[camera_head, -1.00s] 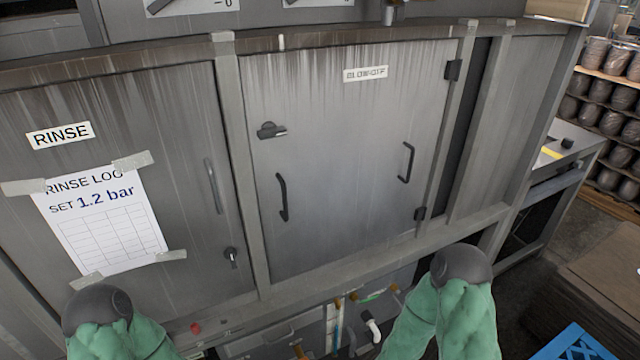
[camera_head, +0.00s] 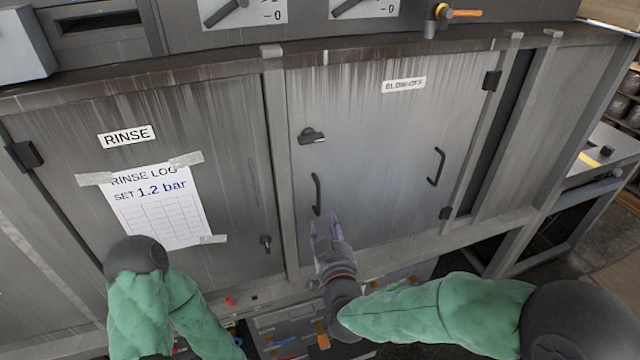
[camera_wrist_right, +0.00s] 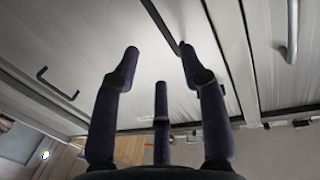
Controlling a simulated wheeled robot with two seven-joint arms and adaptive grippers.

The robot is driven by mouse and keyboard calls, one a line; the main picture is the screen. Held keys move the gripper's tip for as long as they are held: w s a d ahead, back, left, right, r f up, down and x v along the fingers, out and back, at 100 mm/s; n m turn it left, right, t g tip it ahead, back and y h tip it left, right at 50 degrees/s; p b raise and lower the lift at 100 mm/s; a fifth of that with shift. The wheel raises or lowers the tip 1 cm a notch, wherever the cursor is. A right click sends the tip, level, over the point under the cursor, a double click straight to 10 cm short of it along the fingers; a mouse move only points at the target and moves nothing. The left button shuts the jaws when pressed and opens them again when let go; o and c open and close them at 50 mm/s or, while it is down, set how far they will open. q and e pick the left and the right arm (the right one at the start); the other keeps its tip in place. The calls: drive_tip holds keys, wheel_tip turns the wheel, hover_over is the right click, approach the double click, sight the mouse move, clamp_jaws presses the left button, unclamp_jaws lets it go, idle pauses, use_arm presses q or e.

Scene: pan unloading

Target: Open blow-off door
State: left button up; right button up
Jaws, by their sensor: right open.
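The blow-off door (camera_head: 385,130) is a closed grey panel under a "BLOW-OFF" label (camera_head: 404,86). A dark latch (camera_head: 312,135) sits at its upper left, with a black bar handle (camera_head: 316,194) below it. A second black handle (camera_head: 437,167) is on its right side, near the hinges (camera_head: 491,80). My right gripper (camera_head: 325,222) is open and empty, just below and slightly right of the left handle. In the right wrist view the open fingers (camera_wrist_right: 160,55) point at the door, the handle's dark bar (camera_wrist_right: 162,25) near the right fingertip; contact is unclear. My left gripper is out of view.
The rinse door (camera_head: 60,170) with a taped log sheet (camera_head: 160,210) stands to the left. A frame post (camera_head: 281,160) separates the two doors. A ledge (camera_head: 400,250) runs below. A valve with an orange handle (camera_head: 460,13) is above.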

drive_tip(key=shift+t, duration=0.3)
drive_tip(key=w, duration=0.3)
drive_tip(key=w+a+r, duration=0.1)
drive_tip(key=w, duration=0.3)
drive_tip(key=w+r+b, duration=0.1)
drive_tip(key=w, duration=0.2)
drive_tip(key=shift+w+a+r, duration=0.2)
drive_tip(key=shift+w+a, duration=0.05)
clamp_jaws()
